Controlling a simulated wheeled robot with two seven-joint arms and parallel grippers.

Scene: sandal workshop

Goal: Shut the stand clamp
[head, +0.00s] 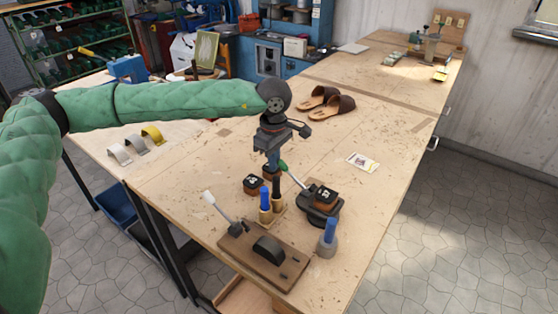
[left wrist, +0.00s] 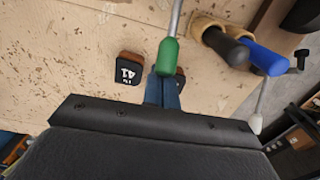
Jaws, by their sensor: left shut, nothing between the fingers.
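A wooden board (head: 236,258) near the table's front edge carries a dark dome (head: 268,249) and a raised, tilted lever with a white handle (head: 209,198). A black stand (head: 318,216) to its right has a tilted metal lever with a green handle (head: 283,166). I cannot tell for sure which is the stand clamp. My left gripper (head: 272,168) is shut and empty, pointing down close to the green handle. In the left wrist view its blue fingers (left wrist: 163,92) are at the end of the green handle (left wrist: 168,56); contact is unclear. My right gripper is not in view.
A dark numbered block (head: 253,184) lies left of a wooden holder (head: 268,214) with blue and black handled tools. A blue-handled tool (head: 329,233) stands in a grey base at the front right. Brown sandals (head: 332,107) lie behind. The right table area is mostly clear.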

